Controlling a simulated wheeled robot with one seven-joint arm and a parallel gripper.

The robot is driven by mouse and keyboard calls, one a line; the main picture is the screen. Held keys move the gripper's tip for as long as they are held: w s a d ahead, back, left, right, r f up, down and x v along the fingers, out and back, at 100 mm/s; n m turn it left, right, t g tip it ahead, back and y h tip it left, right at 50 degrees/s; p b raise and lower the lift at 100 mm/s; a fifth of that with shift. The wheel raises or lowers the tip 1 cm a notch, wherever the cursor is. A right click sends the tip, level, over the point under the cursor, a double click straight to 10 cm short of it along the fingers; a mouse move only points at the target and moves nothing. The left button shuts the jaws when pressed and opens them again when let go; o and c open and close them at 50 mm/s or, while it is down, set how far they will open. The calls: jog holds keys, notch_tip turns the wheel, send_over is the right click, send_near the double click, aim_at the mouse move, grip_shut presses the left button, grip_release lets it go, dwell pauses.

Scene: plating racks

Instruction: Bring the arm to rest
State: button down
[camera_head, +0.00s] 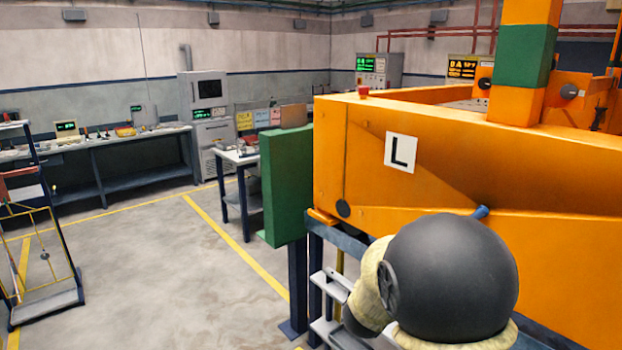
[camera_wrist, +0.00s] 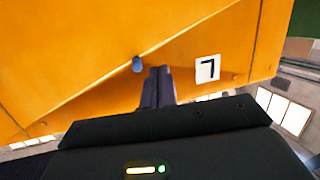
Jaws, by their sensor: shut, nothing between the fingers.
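My gripper (camera_wrist: 158,72) shows in the wrist view as two dark fingers set side by side, shut with nothing between them. They point at the orange face of a large machine (camera_wrist: 75,60); whether they touch it I cannot tell. A small blue knob (camera_wrist: 137,64) is beside the fingertips, and a white label (camera_wrist: 207,68) lies to their right, turned over in this view. In the head view my arm shows as a dark round joint (camera_head: 452,278) with cream covering, in front of the machine (camera_head: 440,130). The fingers are hidden there.
A green block (camera_head: 286,185) stands at the machine's left end. A wire-fronted rack (camera_head: 42,255) is at the far left. Benches with instruments (camera_head: 100,150) line the back wall. The grey floor (camera_head: 150,260) between them is clear, marked with yellow lines.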

jog(key=s+a+f+n+g+y, duration=0.6)
jog(key=s+a+f+y, duration=0.2)
jog(key=s+f+y, duration=0.4)
jog(key=s+f+g+h+b, duration=0.1)
jog(key=s+f+g+h, duration=0.1)
jog(key=s, duration=0.8)
jog(key=shift+s+d+n+g, duration=0.15)
jog(key=shift+d+n+g, duration=0.2)
jog(key=shift+g, duration=0.55)
jog(key=shift+a, duration=0.1)
